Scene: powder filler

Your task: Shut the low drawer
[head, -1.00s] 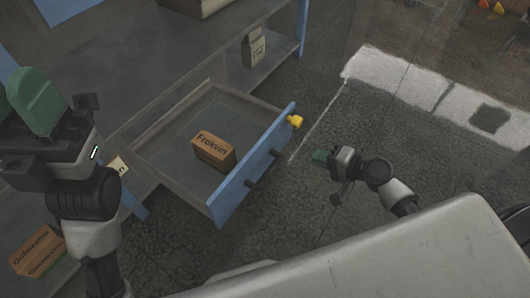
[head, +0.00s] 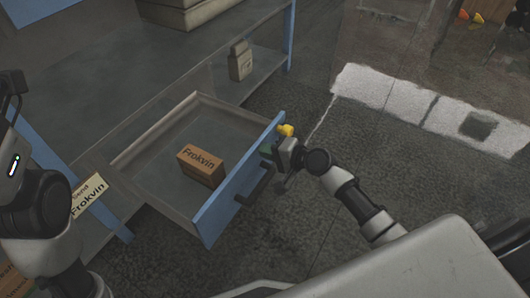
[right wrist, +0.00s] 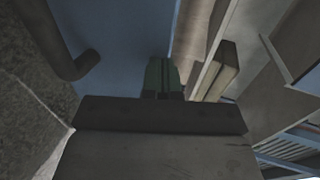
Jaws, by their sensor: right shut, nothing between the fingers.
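The low drawer (head: 151,148) is pulled out, with a blue front panel (head: 228,197) and dark handles. A brown box marked Frokvin (head: 201,166) sits inside it. My right gripper (head: 268,150) is shut and empty at the outer face of the blue front, near its far end beside the yellow knob (head: 285,130). In the right wrist view its green fingertips (right wrist: 161,75) are against or very close to the blue panel (right wrist: 120,40); I cannot tell whether they touch. My left arm is at the left edge of the head view; its gripper is out of frame.
The dark floor (head: 300,215) in front of the drawer is clear.

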